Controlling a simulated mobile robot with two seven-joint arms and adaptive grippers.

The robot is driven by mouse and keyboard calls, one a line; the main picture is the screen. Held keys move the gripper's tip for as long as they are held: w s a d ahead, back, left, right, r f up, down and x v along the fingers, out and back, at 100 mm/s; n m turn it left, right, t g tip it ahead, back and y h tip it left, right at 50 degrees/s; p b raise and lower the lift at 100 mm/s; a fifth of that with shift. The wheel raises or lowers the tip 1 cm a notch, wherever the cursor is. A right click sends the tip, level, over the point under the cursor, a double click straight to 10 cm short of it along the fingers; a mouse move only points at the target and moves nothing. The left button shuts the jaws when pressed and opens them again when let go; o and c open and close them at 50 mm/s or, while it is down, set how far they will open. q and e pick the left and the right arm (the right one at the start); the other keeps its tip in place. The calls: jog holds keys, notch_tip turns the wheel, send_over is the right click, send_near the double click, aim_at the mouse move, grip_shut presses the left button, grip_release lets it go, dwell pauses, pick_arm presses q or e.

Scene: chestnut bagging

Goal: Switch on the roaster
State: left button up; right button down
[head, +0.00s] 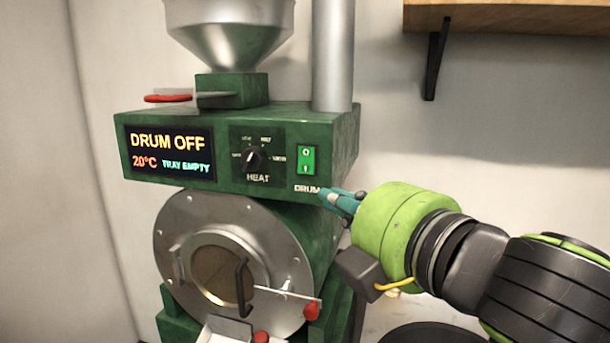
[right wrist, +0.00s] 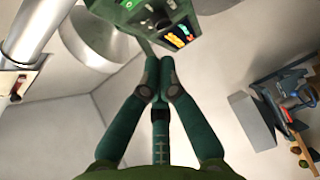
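The green roaster (head: 335,140) stands against the wall. Its display (head: 170,153) reads "DRUM OFF", "20°C" and "TRAY EMPTY". A bright green rocker switch (head: 306,160) sits on the panel above the "DRUM" label, right of the black heat knob (head: 254,158). My right gripper (head: 326,197) has its fingertips just below and right of the switch; whether they touch the panel I cannot tell. In the right wrist view the right gripper's fingers (right wrist: 158,66) are together with nothing visible between them, and the display (right wrist: 180,38) shows above them. My left gripper is not in view.
A steel hopper (head: 228,35) and a pipe (head: 333,55) rise from the roaster. Below the panel are the round drum door (head: 180,240) with a black handle and a red-knobbed lever (head: 311,311). A wooden shelf (head: 520,17) hangs at upper right.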

jog(key=p, duration=0.5)
send_near(306, 160)
jog(key=w+a+f, duration=0.2)
jog(key=w+a, duration=0.2)
jog(key=w, duration=0.1)
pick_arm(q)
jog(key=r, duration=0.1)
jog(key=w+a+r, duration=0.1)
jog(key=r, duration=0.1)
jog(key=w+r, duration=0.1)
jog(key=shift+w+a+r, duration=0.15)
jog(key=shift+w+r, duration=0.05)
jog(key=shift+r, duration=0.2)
pick_arm(e)
jog(key=shift+w+a+f, duration=0.1)
jog(key=shift+a+f, duration=0.15)
jog(key=shift+a, duration=0.05)
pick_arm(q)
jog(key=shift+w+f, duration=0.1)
